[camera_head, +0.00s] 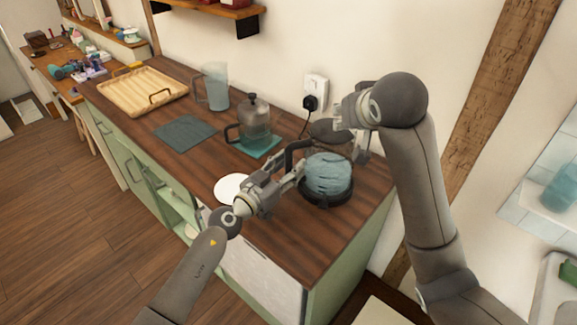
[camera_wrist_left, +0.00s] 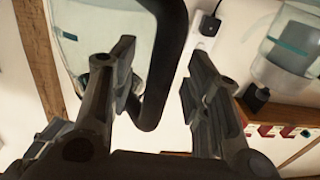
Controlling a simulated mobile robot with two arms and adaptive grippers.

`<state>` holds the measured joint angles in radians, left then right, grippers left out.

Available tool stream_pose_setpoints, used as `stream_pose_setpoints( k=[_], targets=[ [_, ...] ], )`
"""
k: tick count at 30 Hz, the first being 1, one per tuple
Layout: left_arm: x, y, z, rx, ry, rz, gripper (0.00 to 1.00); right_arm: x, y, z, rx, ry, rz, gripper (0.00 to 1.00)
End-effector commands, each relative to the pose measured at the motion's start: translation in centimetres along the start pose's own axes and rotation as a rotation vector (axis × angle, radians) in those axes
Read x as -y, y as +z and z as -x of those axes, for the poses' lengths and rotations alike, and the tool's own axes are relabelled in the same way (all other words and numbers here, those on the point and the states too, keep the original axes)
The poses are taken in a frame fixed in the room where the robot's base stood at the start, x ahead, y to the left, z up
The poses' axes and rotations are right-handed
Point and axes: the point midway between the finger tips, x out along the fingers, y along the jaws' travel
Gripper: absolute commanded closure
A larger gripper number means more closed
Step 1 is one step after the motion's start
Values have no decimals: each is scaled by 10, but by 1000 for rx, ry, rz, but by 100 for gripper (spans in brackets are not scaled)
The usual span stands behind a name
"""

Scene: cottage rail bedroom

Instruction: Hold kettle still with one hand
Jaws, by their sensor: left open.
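The kettle (camera_head: 328,176) has a pale blue, ridged body, a dark base and lid, and a black handle (camera_head: 292,152) on its left side. It stands upright at the right end of the wooden counter. My left gripper (camera_head: 292,172) is open beside the handle. In the left wrist view, the black handle (camera_wrist_left: 168,50) passes between the spread fingers (camera_wrist_left: 160,78), with gaps showing; part of the clear body (camera_wrist_left: 95,30) is behind the left finger. My right gripper (camera_head: 345,125) is at the kettle's lid, on the far right side; its finger opening is not clear.
A French press (camera_head: 255,122) stands on a teal mat, left of the kettle. A clear pitcher (camera_head: 216,88), a wooden tray (camera_head: 147,92) and a dark slate mat (camera_head: 185,131) are farther left. A white plate (camera_head: 231,188) lies beside my left gripper. A plugged outlet (camera_head: 315,90) is behind.

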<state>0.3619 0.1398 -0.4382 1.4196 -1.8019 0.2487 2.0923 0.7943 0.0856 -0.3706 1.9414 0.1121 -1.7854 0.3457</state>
Motion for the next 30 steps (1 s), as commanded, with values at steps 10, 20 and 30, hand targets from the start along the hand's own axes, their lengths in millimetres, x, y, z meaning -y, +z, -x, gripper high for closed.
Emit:
stream_pose_setpoints(
  k=[10, 20, 30],
  targets=[
    [0, 0, -3, 1, 0, 0, 57, 0, 0, 0, 0, 0, 0, 64],
    [0, 0, -2, 1, 0, 0, 99, 0, 0, 0, 0, 0, 0, 64],
    [0, 0, -2, 1, 0, 0, 100, 0, 0, 0, 0, 0, 0, 64]
  ],
)
